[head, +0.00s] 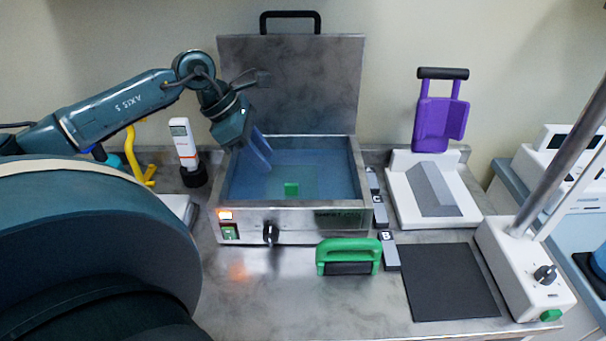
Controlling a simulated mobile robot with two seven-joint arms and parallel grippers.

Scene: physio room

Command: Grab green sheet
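A steel water bath (350,226) stands open on the counter, its lid (292,85) raised at the back. In its bluish water lies a faint greenish sheet (309,183) with a bright green tab (291,189) near the front middle. The sheet's outline is hard to make out. My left gripper (262,160) points down over the bath's back left part, left of and behind the tab and apart from it. Its fingers overlap in this view, so the gap between them is unclear. My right gripper is not in view.
A green-handled tool (348,252) lies in front of the bath, with a dark mat (448,282) to its right. A white stand with a grey wedge (433,188) and a purple holder (436,122) are at right. A white thermometer-like device (184,146) stands left.

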